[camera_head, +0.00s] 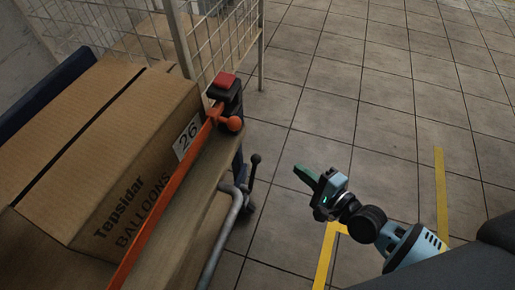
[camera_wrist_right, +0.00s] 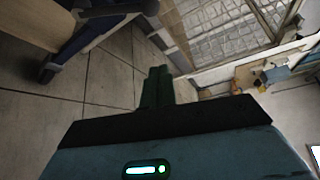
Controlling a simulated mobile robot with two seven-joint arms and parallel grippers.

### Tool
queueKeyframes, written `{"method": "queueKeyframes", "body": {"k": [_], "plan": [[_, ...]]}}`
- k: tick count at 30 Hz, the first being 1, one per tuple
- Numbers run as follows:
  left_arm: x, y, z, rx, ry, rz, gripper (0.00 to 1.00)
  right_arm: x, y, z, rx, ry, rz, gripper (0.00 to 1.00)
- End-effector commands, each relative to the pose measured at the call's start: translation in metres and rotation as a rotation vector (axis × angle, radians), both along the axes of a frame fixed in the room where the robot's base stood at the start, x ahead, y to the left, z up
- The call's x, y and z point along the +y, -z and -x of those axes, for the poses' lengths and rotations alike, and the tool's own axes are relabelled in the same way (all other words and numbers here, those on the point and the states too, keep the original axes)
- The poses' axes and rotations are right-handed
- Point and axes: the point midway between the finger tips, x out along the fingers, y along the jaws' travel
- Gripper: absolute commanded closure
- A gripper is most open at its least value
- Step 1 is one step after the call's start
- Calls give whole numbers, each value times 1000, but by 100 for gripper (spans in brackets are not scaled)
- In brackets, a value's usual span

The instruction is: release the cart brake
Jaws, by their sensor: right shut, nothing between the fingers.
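The cart (camera_head: 210,195) stands at the left of the head view with cardboard boxes on it. Below, a dark lever with a black knob (camera_head: 255,160) stands up beside a grey bent pipe. I cannot tell which part is the brake. My right gripper (camera_head: 304,176) is shut and empty, right of the lever and apart from it. Its green fingers are together in the right wrist view (camera_wrist_right: 157,87). My left gripper is not in view.
Yellow floor lines (camera_head: 439,190) run at the right. The tiled floor (camera_head: 340,90) beyond my right gripper is clear.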

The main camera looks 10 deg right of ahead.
Motion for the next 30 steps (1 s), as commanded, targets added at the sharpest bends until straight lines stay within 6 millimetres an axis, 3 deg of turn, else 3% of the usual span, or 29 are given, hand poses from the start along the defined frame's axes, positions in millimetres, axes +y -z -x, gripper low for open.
{"method": "queueKeyframes", "body": {"k": [17, 23, 30], "plan": [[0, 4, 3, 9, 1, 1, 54, 2, 2, -2, 0, -2, -1, 100], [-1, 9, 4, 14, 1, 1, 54, 12, 6, -23, -1, 0, -3, 100], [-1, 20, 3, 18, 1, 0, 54, 31, 14, -60, 1, -1, -2, 100]]}}
